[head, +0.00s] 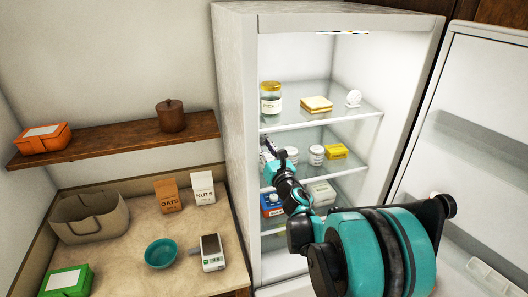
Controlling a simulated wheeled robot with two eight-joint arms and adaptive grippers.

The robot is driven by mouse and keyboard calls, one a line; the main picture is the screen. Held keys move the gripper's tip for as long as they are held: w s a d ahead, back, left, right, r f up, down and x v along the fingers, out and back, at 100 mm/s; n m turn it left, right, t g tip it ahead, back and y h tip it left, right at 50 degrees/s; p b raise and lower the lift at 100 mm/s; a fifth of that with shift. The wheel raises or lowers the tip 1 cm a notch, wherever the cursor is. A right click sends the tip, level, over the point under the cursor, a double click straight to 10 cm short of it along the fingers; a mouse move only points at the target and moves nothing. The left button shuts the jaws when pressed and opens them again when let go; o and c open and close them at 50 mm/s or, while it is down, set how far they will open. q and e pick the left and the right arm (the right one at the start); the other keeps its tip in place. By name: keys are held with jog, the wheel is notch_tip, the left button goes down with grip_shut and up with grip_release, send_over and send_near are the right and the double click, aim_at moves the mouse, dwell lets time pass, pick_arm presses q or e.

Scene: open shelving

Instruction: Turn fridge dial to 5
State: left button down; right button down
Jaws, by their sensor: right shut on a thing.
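The white fridge (236,120) stands open with its lit shelves showing. My right arm reaches in from the lower right. My right gripper (267,147) is by the fridge's left inner wall, under the top shelf. It is shut on what appears to be the fridge dial. The fingers hide the dial, so its pointer and numbers cannot be read. My left gripper is not in view.
The top shelf holds a jar (271,104), a sandwich (317,103) and a round white item (354,98). The fridge door (470,130) is open at right. A cluttered counter (135,235) is at left.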

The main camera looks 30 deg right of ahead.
jog(key=m+b, duration=0.1)
jog(key=m, duration=0.3)
jog(key=shift+f+h, duration=0.1)
jog(key=shift+h, duration=0.3)
jog(key=shift+a+m+h+b, duration=0.1)
jog(key=shift+m+h+b, duration=0.4)
jog(key=shift+m, duration=1.3)
jog(key=c, duration=1.2)
grip_release()
jog(key=v, duration=1.2)
jog(key=shift+b, duration=0.3)
